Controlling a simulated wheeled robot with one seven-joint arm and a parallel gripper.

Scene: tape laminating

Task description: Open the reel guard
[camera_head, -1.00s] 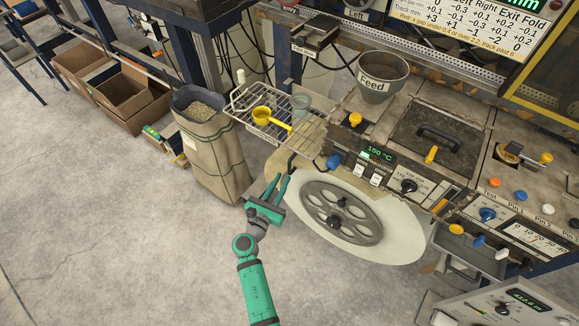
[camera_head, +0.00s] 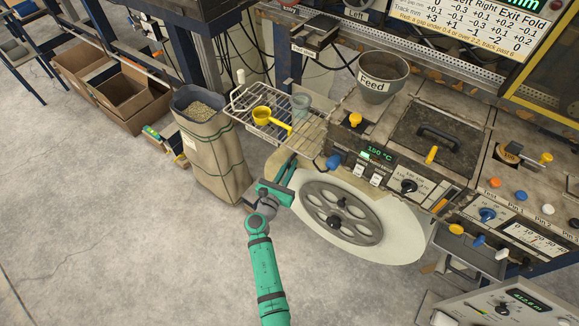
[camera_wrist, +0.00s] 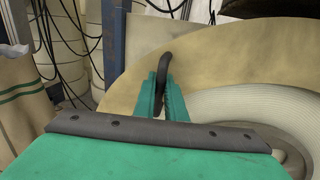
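The reel guard (camera_wrist: 225,45) is a curved tan panel by the white reel (camera_head: 398,230), and its edge shows left of the reel in the head view (camera_head: 276,160). A dark bent handle (camera_wrist: 163,65) rises from the guard. My gripper (camera_head: 289,165) is at the handle, left of the reel's grey spoked hub (camera_head: 342,212). In the wrist view its green fingers (camera_wrist: 162,95) stand on either side of the handle's near end with little gap. I cannot tell whether they press on it. The guard lies against the reel side.
A sack of pellets (camera_head: 212,150) stands left of my gripper. A wire rack (camera_head: 275,115) with a yellow scoop (camera_head: 264,114) juts out above it. A blue knob (camera_head: 333,161) sits on the machine's front edge.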

